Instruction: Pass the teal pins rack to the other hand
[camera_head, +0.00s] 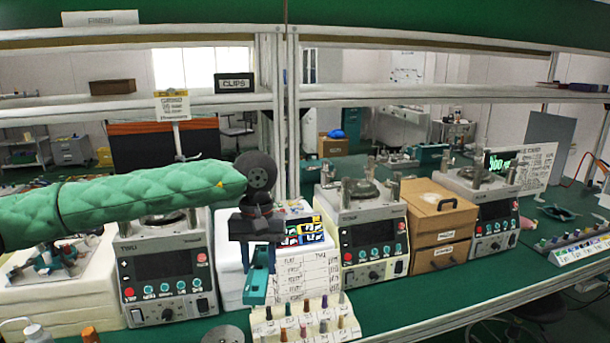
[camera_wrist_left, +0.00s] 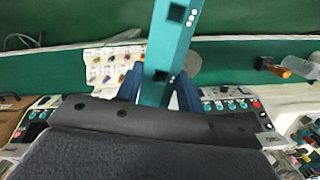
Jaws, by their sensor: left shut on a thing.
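My left gripper (camera_head: 258,243) hangs from the green padded arm near the middle of the head view, pointing down. It is shut on the teal pins rack (camera_head: 256,288), a long narrow teal bar hanging below the jaws in front of a white block. In the left wrist view the rack (camera_wrist_left: 172,38) runs up from between the two dark blue fingers (camera_wrist_left: 158,92); its face has a dark square hole and white dots. The rack's held end is partly hidden by the gripper. My right gripper is in neither view.
A card of coloured pegs (camera_head: 304,322) lies close in front of the rack. Lapping machines stand left (camera_head: 165,270) and right (camera_head: 372,240), beside a wooden drawer box (camera_head: 437,222). Green bench top (camera_head: 440,290) is clear at front right. Bottles (camera_head: 38,333) stand front left.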

